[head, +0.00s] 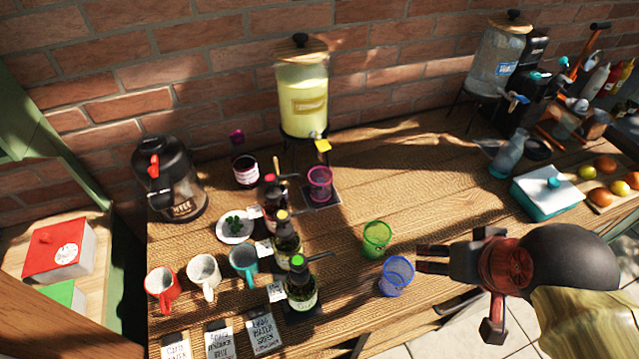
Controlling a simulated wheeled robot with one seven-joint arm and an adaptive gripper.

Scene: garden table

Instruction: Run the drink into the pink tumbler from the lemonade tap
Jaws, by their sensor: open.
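The lemonade dispenser (304,95) with pale yellow drink and a wooden lid stands against the brick wall. Its tap (318,137) has a yellow tag and is at the dispenser's lower front. The pink tumbler (319,183) stands upright on a small dark tray (331,200) below the tap. Whether it holds any drink is too small to tell. My gripper (425,260) is open and empty at the right front, next to the blue tumbler and well apart from the pink tumbler and the tap.
A green tumbler (377,239) and a blue tumbler (396,276) stand near my gripper. Several bottles with pourers, one of them green-capped (300,285), stand left of centre. A water dispenser (497,58) is at the back right. The table between the lemonade and water dispensers is clear.

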